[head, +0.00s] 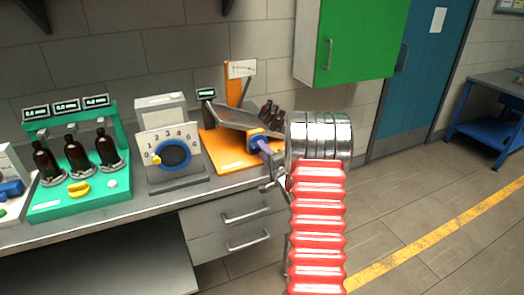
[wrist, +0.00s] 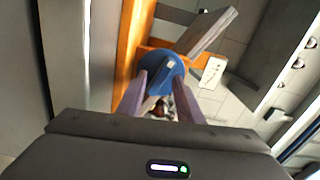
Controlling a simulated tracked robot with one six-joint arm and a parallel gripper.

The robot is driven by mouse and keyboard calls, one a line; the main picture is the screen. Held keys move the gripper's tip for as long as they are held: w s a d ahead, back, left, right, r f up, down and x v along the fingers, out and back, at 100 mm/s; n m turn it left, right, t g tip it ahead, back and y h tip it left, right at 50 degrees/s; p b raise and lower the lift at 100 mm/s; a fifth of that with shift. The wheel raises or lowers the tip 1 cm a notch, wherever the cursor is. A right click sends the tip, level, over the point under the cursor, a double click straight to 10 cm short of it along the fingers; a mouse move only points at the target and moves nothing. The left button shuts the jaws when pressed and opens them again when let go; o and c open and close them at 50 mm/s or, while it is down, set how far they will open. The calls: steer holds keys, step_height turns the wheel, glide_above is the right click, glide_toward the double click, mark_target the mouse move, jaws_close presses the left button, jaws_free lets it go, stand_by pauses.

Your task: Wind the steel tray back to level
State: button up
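The steel tray (head: 247,119) sits tilted above an orange base (head: 222,150), its right end lower in the head view. Small dark bottles (head: 270,112) stand at that low end. The tray edge also shows in the wrist view (wrist: 208,32). A blue round knob (wrist: 162,74) with a pale mark is on the front of the stand. My gripper (head: 258,142) reaches the knob from the front right. Its two purple fingers (wrist: 160,84) stand apart at the knob's near side. The frames do not show whether they press on it.
A grey dial box (head: 168,150) with numbers stands left of the orange stand. A green rack (head: 80,185) with brown bottles is further left. A tilt scale card (head: 241,69) rises behind the tray. A green cabinet (head: 352,40) hangs above right. Open floor lies right.

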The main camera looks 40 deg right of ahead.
steer(key=shift+w+d, duration=0.15)
steer(key=shift+w, duration=0.55)
steer(key=shift+c, duration=0.2)
